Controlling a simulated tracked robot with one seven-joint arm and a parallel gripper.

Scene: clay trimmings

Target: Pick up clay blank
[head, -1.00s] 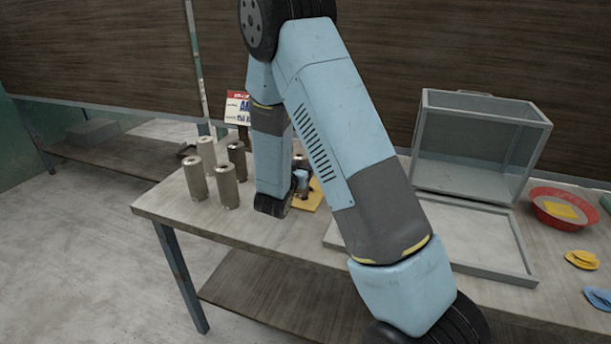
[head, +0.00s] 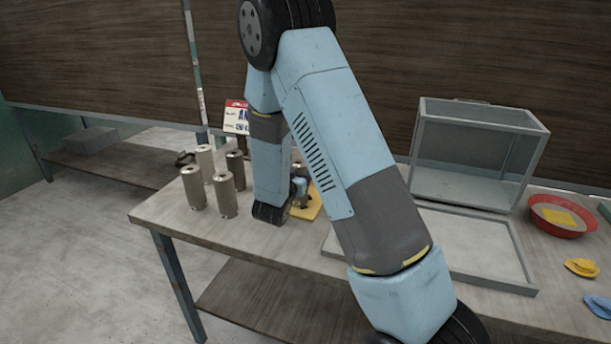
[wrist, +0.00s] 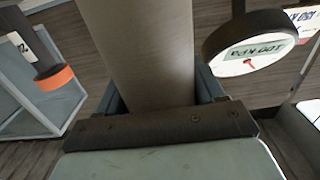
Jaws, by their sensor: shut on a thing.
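A plain grey-brown cylinder, which I take to be the clay blank (wrist: 145,45), fills the upper middle of the wrist view. My gripper (wrist: 155,98) is shut on it, with a blue-grey jaw showing at each side. The cylinder's far end runs out of the picture. In the head view my arm hides most of the gripper and I cannot make out the held cylinder clearly. Several similar upright cylinders (head: 225,195) stand on the left end of the table, left of my arm's lower end. One of them (head: 235,169) looks darker.
A yellow board (head: 308,205) lies partly behind my arm. Right of the arm are a shallow grey tray (head: 485,283), a clear-sided box (head: 465,150) and a red bowl (head: 561,216). A round gauge (wrist: 250,48) hangs close right of the cylinder in the wrist view.

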